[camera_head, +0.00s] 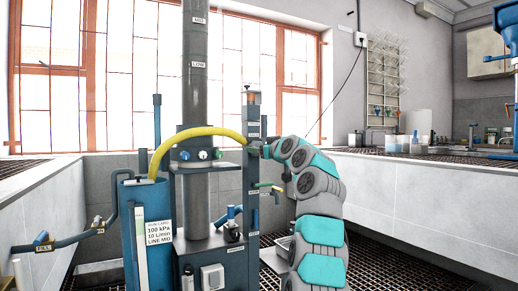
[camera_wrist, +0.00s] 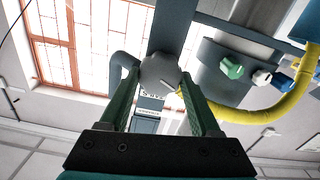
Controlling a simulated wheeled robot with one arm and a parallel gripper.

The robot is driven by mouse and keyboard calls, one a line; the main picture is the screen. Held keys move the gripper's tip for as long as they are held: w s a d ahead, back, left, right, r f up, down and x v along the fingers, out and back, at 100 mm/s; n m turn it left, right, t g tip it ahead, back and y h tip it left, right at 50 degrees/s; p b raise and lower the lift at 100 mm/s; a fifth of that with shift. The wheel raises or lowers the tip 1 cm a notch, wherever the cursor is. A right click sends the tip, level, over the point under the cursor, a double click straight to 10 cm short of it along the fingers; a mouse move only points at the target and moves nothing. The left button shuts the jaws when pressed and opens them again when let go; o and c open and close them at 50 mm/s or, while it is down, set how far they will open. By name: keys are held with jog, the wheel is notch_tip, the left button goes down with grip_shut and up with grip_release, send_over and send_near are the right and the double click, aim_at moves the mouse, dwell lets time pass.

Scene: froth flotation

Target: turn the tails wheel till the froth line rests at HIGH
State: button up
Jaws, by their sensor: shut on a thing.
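My gripper (camera_head: 266,150) reaches in from the right to the grey post beside the column. In the wrist view, its two green fingers (camera_wrist: 160,92) are shut on a grey rounded wheel (camera_wrist: 157,72), one finger on each side. I take this to be the tails wheel; a label just below it is too small to read. In the head view my gripper mostly hides the wheel. The tall grey column (camera_head: 195,100) carries a MID label (camera_head: 198,20) and a LOW label (camera_head: 197,64). No HIGH label is in view, and I cannot make out the froth line.
A yellow hose (camera_head: 205,131) arches from the blue tank (camera_head: 157,215) to the post, close to my gripper. A card (camera_head: 159,232) on the tank reads 100 kPa, 10 L/min, LINE MID. Coloured knobs (camera_head: 203,155) sit on the column. A bench (camera_head: 430,160) runs along the right.

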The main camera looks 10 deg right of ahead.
jog(key=o, duration=1.4)
jog(key=shift+a, duration=0.15)
jog(key=shift+s, duration=0.1)
jog(key=shift+b+v, duration=1.15)
jog(key=shift+v, duration=2.75)
jog(key=shift+r, duration=0.15)
